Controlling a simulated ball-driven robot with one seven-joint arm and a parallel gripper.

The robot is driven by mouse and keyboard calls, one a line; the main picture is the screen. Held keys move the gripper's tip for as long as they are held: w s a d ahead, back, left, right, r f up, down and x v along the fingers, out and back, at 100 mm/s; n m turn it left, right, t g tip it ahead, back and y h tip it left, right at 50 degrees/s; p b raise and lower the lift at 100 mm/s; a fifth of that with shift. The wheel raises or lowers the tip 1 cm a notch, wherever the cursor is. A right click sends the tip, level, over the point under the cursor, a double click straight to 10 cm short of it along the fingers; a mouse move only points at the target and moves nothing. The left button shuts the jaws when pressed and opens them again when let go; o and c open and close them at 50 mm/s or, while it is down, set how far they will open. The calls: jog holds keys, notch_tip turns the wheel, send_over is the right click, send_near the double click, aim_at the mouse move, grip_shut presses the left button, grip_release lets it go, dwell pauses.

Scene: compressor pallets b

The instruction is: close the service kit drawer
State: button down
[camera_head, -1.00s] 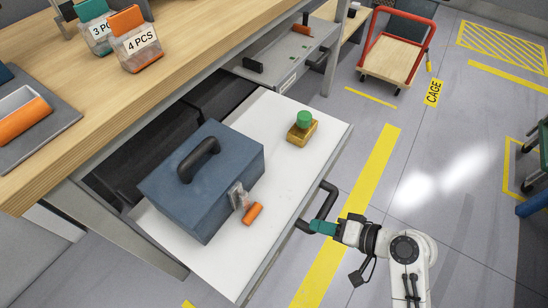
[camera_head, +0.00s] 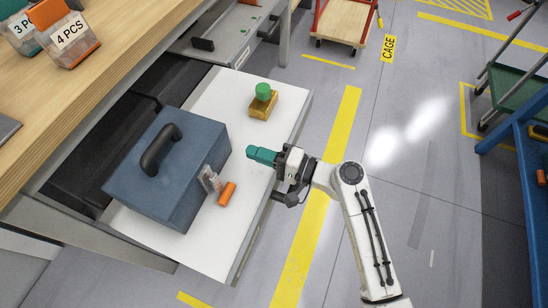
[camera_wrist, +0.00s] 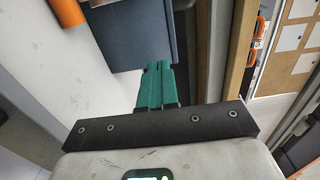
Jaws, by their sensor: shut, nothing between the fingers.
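The service kit drawer (camera_head: 212,250) is pulled out from under the wooden bench, its white floor showing. A blue toolbox (camera_head: 178,180) with a dark handle stands in it; an orange cylinder (camera_head: 227,194) lies beside the latch. A yellow block with a green knob (camera_head: 263,101) is toward the far right. My gripper (camera_head: 250,153) is shut and empty, with its teal fingertips over the drawer, inside the front edge. The drawer handle is mostly hidden behind my arm. In the wrist view, the fingertips (camera_wrist: 158,72) appear near the toolbox (camera_wrist: 138,35); contact cannot be told.
The wooden bench (camera_head: 110,60) carries bins labelled 3 PCS and 4 PCS. A grey drawer (camera_head: 222,38) is beyond. A red-framed cart (camera_head: 345,22) stands at the back and a green-shelved trolley (camera_head: 515,100) at the right. The floor around the yellow line is clear.

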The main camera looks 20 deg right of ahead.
aim_at(220, 141)
jog(key=x, duration=0.7)
jog(key=shift+b, duration=0.4)
